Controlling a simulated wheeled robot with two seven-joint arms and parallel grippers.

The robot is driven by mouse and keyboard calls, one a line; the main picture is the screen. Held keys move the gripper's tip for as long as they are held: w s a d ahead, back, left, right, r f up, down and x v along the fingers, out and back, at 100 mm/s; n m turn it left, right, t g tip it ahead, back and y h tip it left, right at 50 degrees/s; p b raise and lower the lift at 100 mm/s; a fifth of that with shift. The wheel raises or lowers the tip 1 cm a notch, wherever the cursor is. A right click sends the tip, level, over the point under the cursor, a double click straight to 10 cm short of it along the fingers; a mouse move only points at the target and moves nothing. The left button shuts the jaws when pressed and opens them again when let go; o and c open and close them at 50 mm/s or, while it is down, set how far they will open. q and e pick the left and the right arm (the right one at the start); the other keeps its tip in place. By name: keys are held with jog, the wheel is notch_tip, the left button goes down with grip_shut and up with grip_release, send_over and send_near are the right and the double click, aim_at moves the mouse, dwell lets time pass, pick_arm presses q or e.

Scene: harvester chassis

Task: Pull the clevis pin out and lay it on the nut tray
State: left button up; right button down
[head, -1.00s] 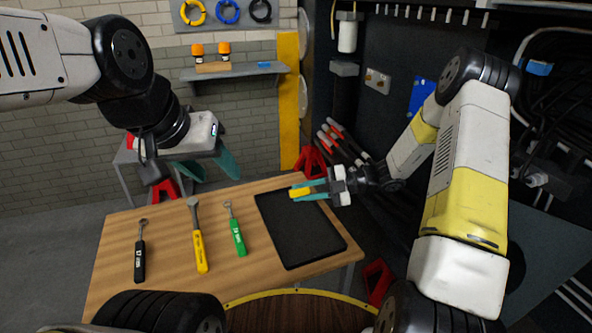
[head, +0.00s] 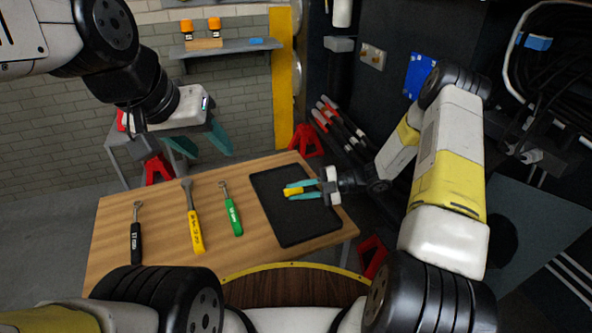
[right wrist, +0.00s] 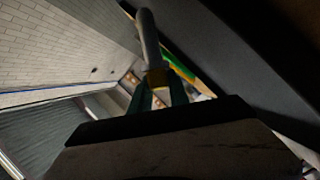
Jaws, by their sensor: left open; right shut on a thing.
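My right gripper (head: 304,191) is shut on the clevis pin (head: 292,192), whose yellow part shows between its teal fingers. They appear over the upper part of the black nut tray (head: 290,227); I cannot tell whether the pin touches it. In the right wrist view the clevis pin (right wrist: 151,40) shows as a grey rod with a yellowish block between the fingers. My left gripper (head: 205,146) is open and empty, beyond the table's far left edge. The tray lies on the right of the wooden table and looks otherwise empty.
On the table left of the tray lie a green-handled tool (head: 232,214), a yellow-handled tool (head: 194,222) and a black-handled tool (head: 136,235). Red stands (head: 306,142) stand behind the table. A wall shelf (head: 228,50) is at the back. Bare wood lies between the tools.

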jog(key=c, duration=1.2)
grip_release()
jog(key=shift+o, duration=0.2)
jog(key=shift+f, duration=0.1)
jog(key=v, duration=0.8)
